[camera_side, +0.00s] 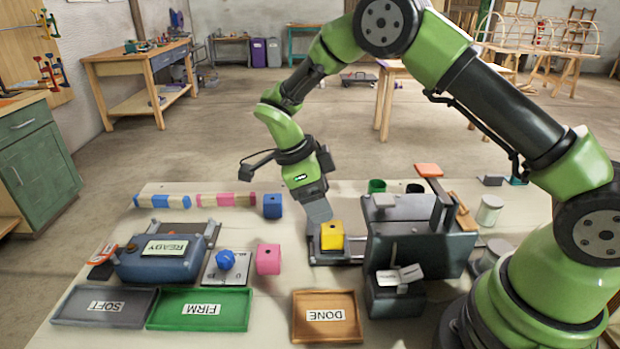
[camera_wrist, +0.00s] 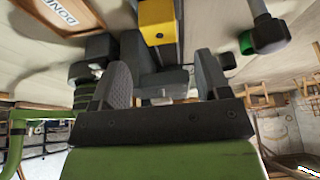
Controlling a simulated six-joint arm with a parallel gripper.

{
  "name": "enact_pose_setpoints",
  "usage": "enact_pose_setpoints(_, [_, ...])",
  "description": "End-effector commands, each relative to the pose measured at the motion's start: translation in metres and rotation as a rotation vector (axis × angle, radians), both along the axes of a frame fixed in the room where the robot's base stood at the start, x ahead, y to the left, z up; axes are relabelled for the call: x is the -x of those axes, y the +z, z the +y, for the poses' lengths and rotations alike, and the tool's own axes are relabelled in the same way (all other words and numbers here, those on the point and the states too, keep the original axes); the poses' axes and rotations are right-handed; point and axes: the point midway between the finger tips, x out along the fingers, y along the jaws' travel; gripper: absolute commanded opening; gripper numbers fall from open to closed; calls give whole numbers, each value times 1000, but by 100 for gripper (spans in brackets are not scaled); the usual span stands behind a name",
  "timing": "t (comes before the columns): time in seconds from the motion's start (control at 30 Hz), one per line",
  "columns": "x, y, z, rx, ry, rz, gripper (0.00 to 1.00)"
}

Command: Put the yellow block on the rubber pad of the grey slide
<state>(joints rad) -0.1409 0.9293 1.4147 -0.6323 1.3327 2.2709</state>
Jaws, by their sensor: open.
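The yellow block (camera_side: 331,235) sits upright on the dark pad end of the grey slide (camera_side: 352,258), in front of the large grey machine. In the wrist view the yellow block (camera_wrist: 157,22) lies beyond my fingertips, roughly centred between them, with the dark slide (camera_wrist: 138,52) beneath it. My gripper (camera_side: 319,211) is just above and to the left of the block in the side view, tilted downward. In the wrist view my gripper (camera_wrist: 163,74) has its two fingers spread with nothing held between them. The pad's surface is mostly hidden under the block.
The grey machine (camera_side: 420,245) stands right of the slide. A pink block (camera_side: 268,259) and a blue block (camera_side: 272,206) stand to its left. The DONE tray (camera_side: 326,335), green FIRM tray (camera_side: 200,326) and grey SOFT tray (camera_side: 65,315) line the front. A blue READY box (camera_side: 150,266) stands left.

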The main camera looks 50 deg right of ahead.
Motion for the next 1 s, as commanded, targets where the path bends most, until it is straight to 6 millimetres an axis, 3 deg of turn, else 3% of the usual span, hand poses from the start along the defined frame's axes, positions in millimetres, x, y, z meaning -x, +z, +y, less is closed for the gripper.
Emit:
enact_pose_setpoints(0.2, [-11, 34, 10, 0, 1, -3, 69])
enact_pose_setpoints(0.57, [-11, 55, 13, -26, 40, -6, 69])
enact_pose_setpoints(0.77, [11, 114, 12, -196, 374, -72, 69])
enact_pose_setpoints(1.0, [74, 183, 12, -327, 1000, -241, 69])
